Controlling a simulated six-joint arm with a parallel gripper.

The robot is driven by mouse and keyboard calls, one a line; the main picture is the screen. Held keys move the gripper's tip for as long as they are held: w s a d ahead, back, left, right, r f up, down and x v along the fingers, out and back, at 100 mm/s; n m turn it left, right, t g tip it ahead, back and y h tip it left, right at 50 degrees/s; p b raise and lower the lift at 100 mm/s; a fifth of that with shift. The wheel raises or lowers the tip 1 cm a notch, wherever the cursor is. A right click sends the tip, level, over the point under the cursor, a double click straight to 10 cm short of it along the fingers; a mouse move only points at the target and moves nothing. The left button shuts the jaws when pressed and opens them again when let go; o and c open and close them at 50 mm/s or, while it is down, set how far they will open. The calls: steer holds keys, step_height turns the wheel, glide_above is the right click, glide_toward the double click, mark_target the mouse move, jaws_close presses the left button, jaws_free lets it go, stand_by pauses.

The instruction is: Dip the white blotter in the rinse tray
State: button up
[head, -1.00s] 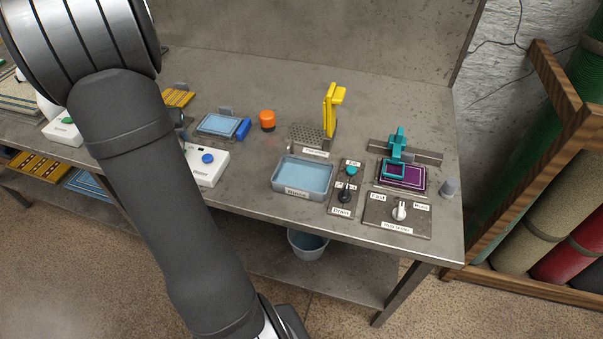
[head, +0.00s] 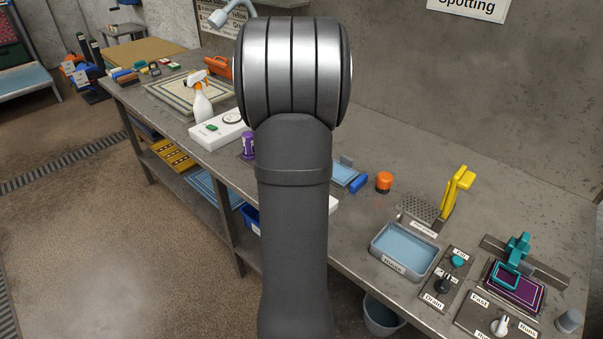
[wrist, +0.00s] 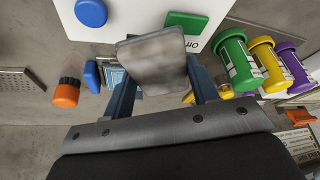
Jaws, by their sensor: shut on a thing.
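My gripper (wrist: 160,85) shows in the wrist view, its two fingers shut on a pale grey, smudged flat block, the white blotter (wrist: 152,60). The blotter is held tilted above the bench, apart from the tray. In the head view my arm hides the gripper and the blotter. The rinse tray (head: 403,248) is a grey rectangular tray with light blue liquid and a "Rinse" label. It stands near the bench's front edge, right of my arm. I do not see the tray in the wrist view.
Green, yellow and purple bottles (wrist: 238,62) are close to the gripper's right.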

steer(key=d, duration=0.3)
steer(key=shift+s+d+m, duration=0.25)
steer(key=shift+d+m, duration=0.05)
steer(key=shift+d, duration=0.05)
steer(key=s+d+m+h, duration=0.2)
steer(key=s+d+m, duration=0.1)
steer(key=d+m, duration=0.15)
steer(key=m+g, duration=0.8)
steer(key=m, duration=1.1)
glide_above(405, 256)
steer(key=w, duration=0.1)
steer(key=shift+n+t, duration=0.25)
steer(key=shift+t, duration=0.05)
steer(key=shift+a+f, duration=0.25)
steer(key=shift+f, duration=1.3)
steer(key=shift+a+f, duration=0.2)
steer(key=shift+f, duration=1.3)
steer(key=shift+f, duration=0.55)
steer(key=shift+r, duration=2.8)
